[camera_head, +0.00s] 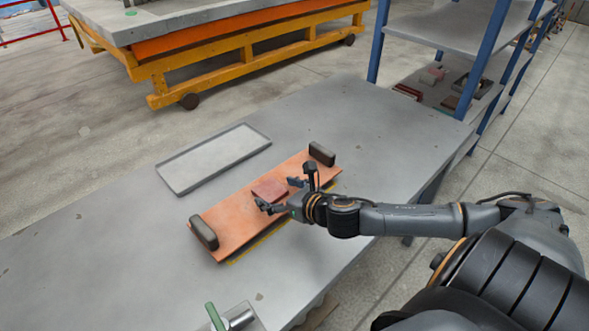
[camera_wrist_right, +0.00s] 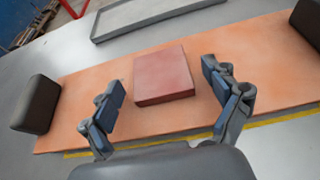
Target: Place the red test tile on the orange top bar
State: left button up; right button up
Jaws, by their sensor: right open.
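The red test tile (camera_head: 269,190) is a flat square block lying on the orange top bar (camera_head: 232,215), near its middle. In the right wrist view the tile (camera_wrist_right: 164,76) rests flat on the bar (camera_wrist_right: 270,60), ahead of the fingers. My right gripper (camera_head: 280,196) is open beside the tile, at the bar's near side. In the wrist view its two fingers (camera_wrist_right: 165,100) stand apart with the tile between and beyond them, and a gap shows on each side. My left gripper is not in view.
Dark blocks stand at the bar's ends, one at the left (camera_head: 203,232) and one at the right (camera_head: 322,154). A shallow grey tray (camera_head: 214,160) lies behind the bar on the grey table (camera_head: 110,240). A green-handled tool (camera_head: 215,317) lies at the front edge. Blue-post shelves (camera_head: 465,25) stand beyond.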

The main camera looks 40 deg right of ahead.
jog(key=v, duration=0.6)
jog(key=shift+s+r+p, duration=0.1)
jog(key=shift+s+p, duration=0.2)
jog(key=shift+s, duration=0.05)
jog(key=shift+p+v, duration=1.05)
jog(key=shift+v, duration=1.05)
